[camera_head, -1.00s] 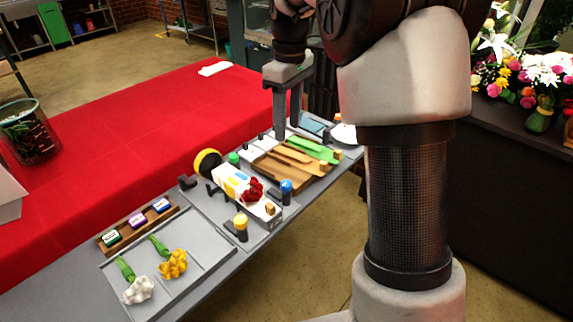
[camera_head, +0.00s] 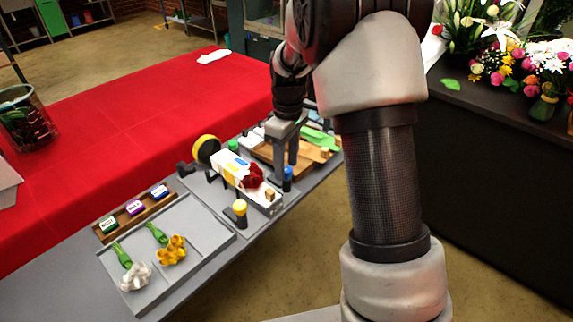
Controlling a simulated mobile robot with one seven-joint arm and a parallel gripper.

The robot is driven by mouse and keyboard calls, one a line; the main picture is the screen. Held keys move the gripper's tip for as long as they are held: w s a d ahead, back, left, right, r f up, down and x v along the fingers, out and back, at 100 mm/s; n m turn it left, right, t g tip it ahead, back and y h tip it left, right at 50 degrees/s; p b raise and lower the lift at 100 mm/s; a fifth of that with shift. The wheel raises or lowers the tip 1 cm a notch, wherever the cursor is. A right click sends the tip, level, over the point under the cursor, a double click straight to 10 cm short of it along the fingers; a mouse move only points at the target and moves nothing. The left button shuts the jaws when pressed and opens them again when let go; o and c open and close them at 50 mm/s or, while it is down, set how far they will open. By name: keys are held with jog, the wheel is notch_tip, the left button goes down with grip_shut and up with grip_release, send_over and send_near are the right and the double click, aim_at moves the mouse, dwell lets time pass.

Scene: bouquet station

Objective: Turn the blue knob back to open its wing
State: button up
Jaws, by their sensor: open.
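The blue knob (camera_head: 287,174) stands on a short dark post at the right of the station, beside the red flowers. My gripper (camera_head: 285,171) points down with its two grey fingers parted, right at the blue knob. One finger hides part of the space behind the knob. I cannot tell whether the fingers are around the knob or behind it. The red flowers (camera_head: 252,176) lie on a white wrapped box (camera_head: 230,168). The wing belonging to the blue knob cannot be clearly told apart here.
A yellow knob (camera_head: 239,208) and a green knob (camera_head: 233,145) stand nearby. A grey tray (camera_head: 190,250) with white and yellow flowers is at the front left. Wooden and green slats (camera_head: 318,140) lie behind my gripper. Red cloth (camera_head: 110,130) covers the table at left.

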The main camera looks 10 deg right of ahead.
jog(key=shift+f, duration=0.25)
jog(key=c, duration=1)
jog(key=shift+c, duration=0.2)
